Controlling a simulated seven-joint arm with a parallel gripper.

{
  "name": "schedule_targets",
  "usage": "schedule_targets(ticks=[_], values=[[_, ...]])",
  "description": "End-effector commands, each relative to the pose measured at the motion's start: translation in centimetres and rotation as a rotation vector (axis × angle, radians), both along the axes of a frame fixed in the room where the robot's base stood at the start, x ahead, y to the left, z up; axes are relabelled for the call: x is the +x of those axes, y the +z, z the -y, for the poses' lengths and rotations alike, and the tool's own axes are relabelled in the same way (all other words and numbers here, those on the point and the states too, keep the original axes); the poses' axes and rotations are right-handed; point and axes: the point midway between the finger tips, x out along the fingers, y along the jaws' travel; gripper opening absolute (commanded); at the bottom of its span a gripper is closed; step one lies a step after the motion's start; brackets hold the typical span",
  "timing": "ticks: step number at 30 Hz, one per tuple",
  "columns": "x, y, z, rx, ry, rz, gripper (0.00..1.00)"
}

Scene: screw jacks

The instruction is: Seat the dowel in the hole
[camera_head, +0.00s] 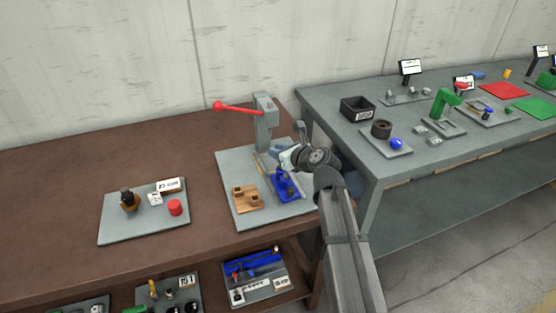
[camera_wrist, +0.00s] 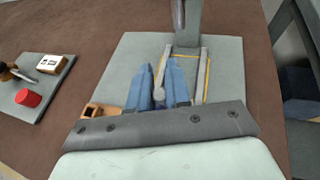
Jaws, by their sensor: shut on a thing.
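My gripper (camera_head: 276,151) is beside the press column in the head view. Its two blue fingers show in the wrist view (camera_wrist: 160,68). They are shut on a thin light-grey rod, which looks like the dowel (camera_wrist: 159,94), with its round end toward the camera. In the head view I cannot make the dowel out. A wooden block (camera_head: 246,205) with dark openings on top sits on the grey plate, left of the blue fixture (camera_head: 286,188). Part of the block shows in the wrist view (camera_wrist: 93,109), mostly hidden by my gripper. I cannot tell which opening is the hole.
The grey press column (camera_head: 264,125) with its red-knobbed lever (camera_head: 236,108) stands behind my gripper. The grey plate (camera_head: 232,160) has bare room at its left. A second plate (camera_head: 113,228) holds a red cylinder (camera_head: 175,208). A grey table (camera_head: 330,103) stands at the right.

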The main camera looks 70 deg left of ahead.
Motion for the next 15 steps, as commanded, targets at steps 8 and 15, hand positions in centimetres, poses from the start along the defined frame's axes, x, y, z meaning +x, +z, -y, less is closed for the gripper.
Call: schedule_targets(ticks=[8, 15], values=[[0.0, -3.0, 0.0, 0.000, 0.000, -0.001, 0.00], [0.0, -3.2, 0.0, 0.001, 0.000, 0.000, 0.00]])
